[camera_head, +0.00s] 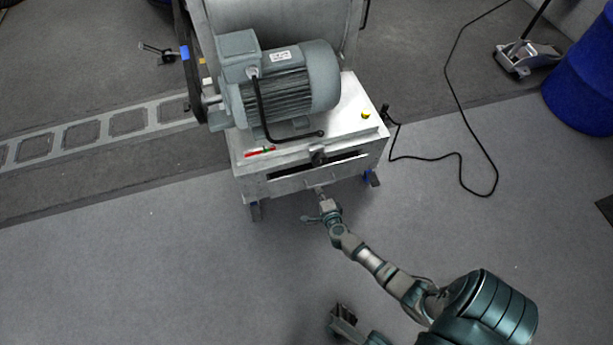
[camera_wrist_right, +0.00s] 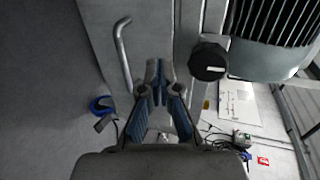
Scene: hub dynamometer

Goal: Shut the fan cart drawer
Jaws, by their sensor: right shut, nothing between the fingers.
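The fan cart (camera_head: 361,104) stands at the upper middle of the head view. Its drawer (camera_head: 285,184) is at the near side, with a dark gap behind its front panel, so it looks slightly open. In the right wrist view the drawer's grey front (camera_wrist_right: 96,25) carries a bent bar handle (camera_wrist_right: 122,52). My right gripper (camera_head: 320,192) is shut and empty, its tips at the drawer front, beside the handle in the wrist view (camera_wrist_right: 157,70). Whether the tips touch the panel I cannot tell.
A grey motor (camera_head: 290,85) sits on the cart top, and a black knob (camera_head: 318,155) is above the drawer. A black cable (camera_head: 455,155) lies on the floor to the right, near a blue barrel (camera_head: 585,85). The floor before the cart is clear.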

